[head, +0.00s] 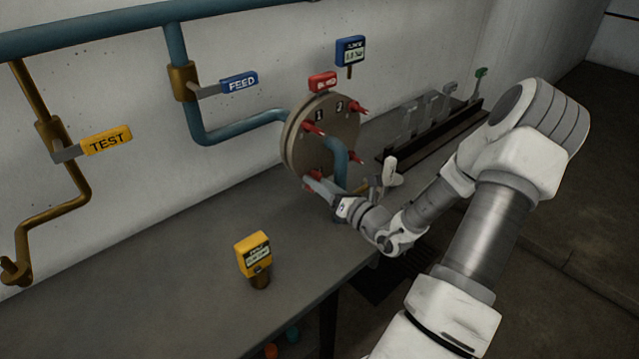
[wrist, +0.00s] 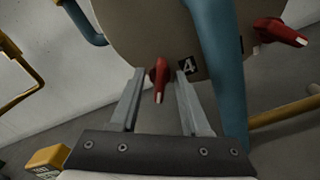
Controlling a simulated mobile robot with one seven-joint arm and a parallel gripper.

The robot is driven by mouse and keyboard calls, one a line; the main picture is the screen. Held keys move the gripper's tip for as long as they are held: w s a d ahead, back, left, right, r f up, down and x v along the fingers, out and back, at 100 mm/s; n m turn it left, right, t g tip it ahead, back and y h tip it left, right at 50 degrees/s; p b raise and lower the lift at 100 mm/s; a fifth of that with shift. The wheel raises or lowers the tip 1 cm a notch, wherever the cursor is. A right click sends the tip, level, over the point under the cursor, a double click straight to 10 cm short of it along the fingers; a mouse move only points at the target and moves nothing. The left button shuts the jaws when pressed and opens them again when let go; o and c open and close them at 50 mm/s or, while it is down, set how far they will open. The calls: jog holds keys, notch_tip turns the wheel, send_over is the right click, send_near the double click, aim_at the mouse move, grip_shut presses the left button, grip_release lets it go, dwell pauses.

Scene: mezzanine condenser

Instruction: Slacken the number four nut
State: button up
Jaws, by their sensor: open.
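The number four nut (wrist: 159,78) is a red winged piece low on the round flange (wrist: 125,30), beside a black plate marked 4 (wrist: 187,66). My gripper (wrist: 159,75) is open, with one finger on each side of this nut; a gap shows on both sides. How deep the nut sits between the fingers is hard to tell. In the head view my gripper (head: 322,190) is at the lower left of the flange (head: 292,145), partly covering the nut there (head: 308,182).
Other red nuts sit at upper left (head: 312,128), upper right (head: 360,108) and right (head: 357,157). A blue pipe (wrist: 228,70) runs close right of my fingers. A yellow gauge (head: 252,250) stands on the bench (head: 190,275). The FEED (head: 240,83) and TEST (head: 106,140) handles are left.

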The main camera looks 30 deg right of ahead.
grip_shut()
jog(key=shift+n, duration=0.3)
dwell(0.3)
jog(key=n+b, duration=0.4)
jog(key=n, duration=0.1)
jog(key=n+b, duration=1)
jog(key=shift+a+f+n, duration=0.15)
jog(key=shift+a+n, duration=0.15)
dwell(0.5)
